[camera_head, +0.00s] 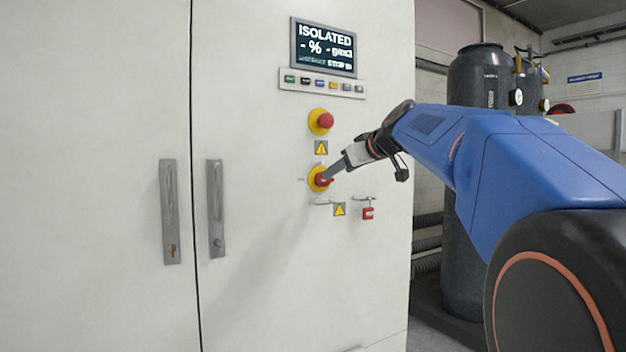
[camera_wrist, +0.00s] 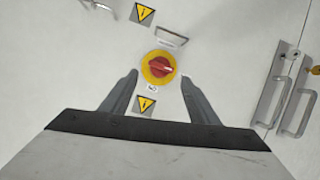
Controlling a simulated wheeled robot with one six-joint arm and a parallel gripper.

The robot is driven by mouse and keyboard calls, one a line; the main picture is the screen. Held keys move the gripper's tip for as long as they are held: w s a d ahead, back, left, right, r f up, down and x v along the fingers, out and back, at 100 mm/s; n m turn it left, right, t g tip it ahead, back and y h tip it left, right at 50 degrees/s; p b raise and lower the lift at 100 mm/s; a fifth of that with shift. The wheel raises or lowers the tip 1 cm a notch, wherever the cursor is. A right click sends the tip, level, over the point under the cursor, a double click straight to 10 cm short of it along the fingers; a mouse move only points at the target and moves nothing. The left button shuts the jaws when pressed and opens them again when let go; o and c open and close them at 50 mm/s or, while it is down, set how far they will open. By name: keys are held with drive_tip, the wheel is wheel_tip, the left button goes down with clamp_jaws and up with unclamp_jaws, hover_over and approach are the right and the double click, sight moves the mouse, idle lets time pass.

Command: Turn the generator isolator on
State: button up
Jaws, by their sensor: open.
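The generator isolator (camera_head: 318,180) is a red rotary handle on a yellow round plate, low on the white cabinet front. In the wrist view the isolator (camera_wrist: 159,67) lies ahead of and between my two fingers, with its red handle lying roughly crosswise in that picture. My gripper (camera_head: 330,172) is in front of it in the head view, the fingertips close to the handle and partly covering it. In the wrist view my gripper (camera_wrist: 159,88) is open, with the fingers either side and apart from the handle. Contact cannot be told from the head view.
A red emergency button (camera_head: 326,120) on yellow sits above the isolator. A display (camera_head: 324,47) reads ISOLATED. A red padlock (camera_head: 368,213) hangs at the lower right. Door handles (camera_head: 216,208) stand out at the left. Dark gas cylinders (camera_head: 480,80) stand at the right.

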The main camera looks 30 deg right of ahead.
drive_tip(key=x, duration=0.8)
drive_tip(key=shift+c, duration=0.2)
drive_tip(key=c, duration=0.8)
